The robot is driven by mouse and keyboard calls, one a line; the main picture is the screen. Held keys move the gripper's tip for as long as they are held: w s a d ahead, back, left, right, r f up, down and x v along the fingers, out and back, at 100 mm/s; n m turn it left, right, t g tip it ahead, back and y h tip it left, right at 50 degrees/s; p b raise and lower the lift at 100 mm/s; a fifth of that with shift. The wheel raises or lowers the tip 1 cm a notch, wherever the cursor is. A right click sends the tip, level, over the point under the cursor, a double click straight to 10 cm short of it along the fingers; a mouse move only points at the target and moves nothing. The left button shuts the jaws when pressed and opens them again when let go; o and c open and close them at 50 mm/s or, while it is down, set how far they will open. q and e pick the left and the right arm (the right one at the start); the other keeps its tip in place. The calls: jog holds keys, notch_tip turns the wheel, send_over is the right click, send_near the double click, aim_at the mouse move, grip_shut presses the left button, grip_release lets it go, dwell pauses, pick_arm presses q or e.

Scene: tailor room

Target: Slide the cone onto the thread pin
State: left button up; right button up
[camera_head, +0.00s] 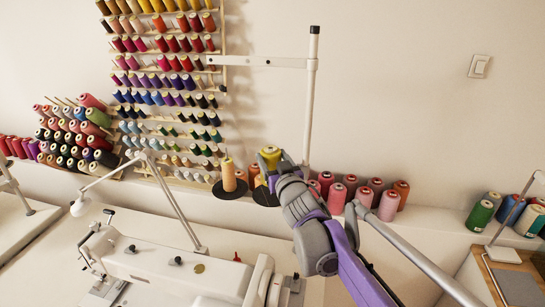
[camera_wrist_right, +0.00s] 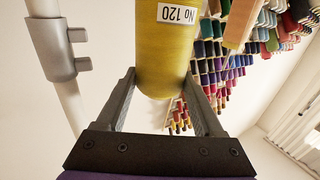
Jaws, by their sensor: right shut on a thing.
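My right gripper (camera_head: 271,165) is raised in front of the wall shelf and shut on a yellow cone (camera_head: 269,151). In the right wrist view the yellow cone (camera_wrist_right: 165,50) sits between the two fingers and bears a "No 120" label. Below it in the head view, a black disc (camera_head: 263,198) shows partly behind my right gripper. The thread pin on this disc is hidden or too small to tell. My left gripper is not in view.
A white post (camera_head: 309,95) with a crossbar (camera_head: 262,61) rises close behind my right arm. A rack of colored spools (camera_head: 165,85) hangs on the wall. Pink and red cones (camera_head: 350,187) stand right of my gripper. A sewing machine (camera_head: 180,272) is in front.

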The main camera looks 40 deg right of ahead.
jog(key=shift+f+b, duration=1.15)
jog(key=shift+f, duration=1)
jog(key=o, duration=1.5)
jog(key=shift+o, duration=0.2)
jog(key=p+v, duration=0.1)
jog(key=v, duration=1)
jog(key=shift+w, duration=0.1)
